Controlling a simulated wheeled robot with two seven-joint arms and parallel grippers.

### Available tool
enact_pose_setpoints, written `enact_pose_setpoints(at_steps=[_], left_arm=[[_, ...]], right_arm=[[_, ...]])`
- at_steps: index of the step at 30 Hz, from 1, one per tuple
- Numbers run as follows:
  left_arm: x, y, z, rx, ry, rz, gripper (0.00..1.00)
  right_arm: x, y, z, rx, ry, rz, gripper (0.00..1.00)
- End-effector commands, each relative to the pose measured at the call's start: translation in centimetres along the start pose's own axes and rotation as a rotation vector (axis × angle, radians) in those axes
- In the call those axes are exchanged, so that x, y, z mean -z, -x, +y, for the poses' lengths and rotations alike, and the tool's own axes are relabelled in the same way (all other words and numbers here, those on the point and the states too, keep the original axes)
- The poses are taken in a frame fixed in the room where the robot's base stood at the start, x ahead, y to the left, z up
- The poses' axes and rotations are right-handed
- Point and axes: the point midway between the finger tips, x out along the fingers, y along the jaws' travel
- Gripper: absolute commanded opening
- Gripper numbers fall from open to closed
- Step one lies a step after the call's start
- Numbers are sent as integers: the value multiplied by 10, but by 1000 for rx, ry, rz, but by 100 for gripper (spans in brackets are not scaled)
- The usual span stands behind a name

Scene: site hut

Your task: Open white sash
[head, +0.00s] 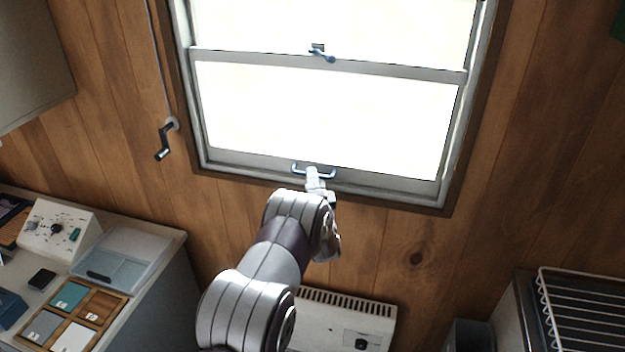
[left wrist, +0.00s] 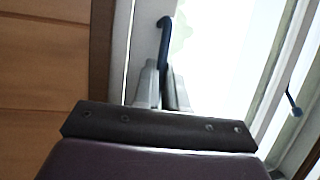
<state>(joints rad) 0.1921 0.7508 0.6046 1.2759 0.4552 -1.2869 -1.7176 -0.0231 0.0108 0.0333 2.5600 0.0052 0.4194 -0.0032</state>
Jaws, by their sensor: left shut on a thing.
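The white sash window is in the wood wall in the head view, with its lower sash (head: 400,183) down at the sill. A blue handle (head: 299,169) is on the bottom rail of the lower sash; it also shows in the left wrist view (left wrist: 165,40). A blue latch (head: 322,56) sits on the meeting rail, and shows at the right of the left wrist view (left wrist: 293,103). My left gripper (head: 314,175) is at the handle, its fingers (left wrist: 160,88) shut on it. The fingertips partly hide the handle. My right gripper is not in view.
A crank (head: 164,140) hangs on the wall left of the window. A white heater (head: 345,312) is below my left arm. A counter with a control box (head: 60,230) and trays stands at left, a wire rack (head: 585,310) at right.

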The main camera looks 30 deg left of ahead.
Motion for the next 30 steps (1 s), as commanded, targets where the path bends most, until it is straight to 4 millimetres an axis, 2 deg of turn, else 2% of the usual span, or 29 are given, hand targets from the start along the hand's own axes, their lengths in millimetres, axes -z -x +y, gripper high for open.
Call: enact_pose_setpoints(at_steps=[23, 26, 30], left_arm=[[0, 1, 2, -7, -2, 0, 0], [0, 0, -5, -6, -2, 0, 0], [2, -5, -31, 0, 0, 0, 0]], right_arm=[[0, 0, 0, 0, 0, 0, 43], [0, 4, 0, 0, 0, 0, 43], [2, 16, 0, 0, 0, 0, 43]])
